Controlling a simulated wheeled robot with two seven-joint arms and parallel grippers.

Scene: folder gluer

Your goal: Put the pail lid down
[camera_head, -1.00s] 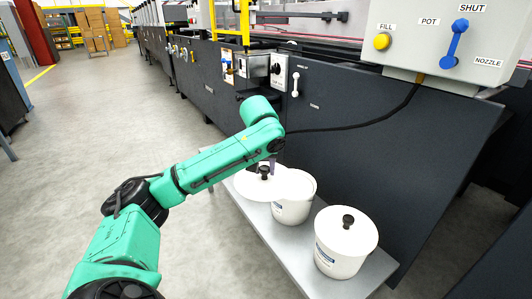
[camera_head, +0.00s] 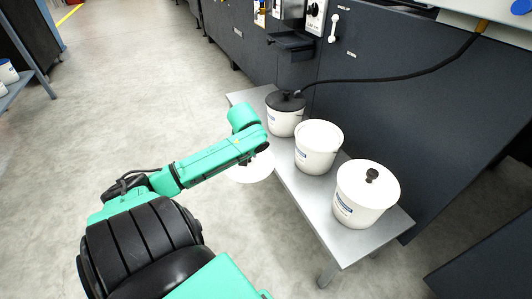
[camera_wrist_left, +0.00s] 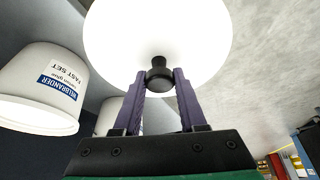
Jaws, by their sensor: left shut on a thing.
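My left gripper (camera_wrist_left: 160,80) is shut on the black knob (camera_wrist_left: 159,74) of a round white pail lid (camera_wrist_left: 155,28). In the head view the lid (camera_head: 252,172) shows partly behind my left arm. There it appears beside the left edge of the bench, against the floor; its height is unclear. The middle white pail (camera_head: 318,150) stands on the bench to the right of the lid. It has no knobbed lid on it. The gripper fingers are hidden in the head view. My right gripper is not in view.
A grey bench (camera_head: 328,212) carries the pails. The near pail (camera_head: 362,208) wears a white lid with a black knob. The far pail (camera_head: 285,122) has a dark top where a black hose (camera_head: 390,79) ends. A dark machine wall stands behind. Open floor (camera_head: 140,110) lies left.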

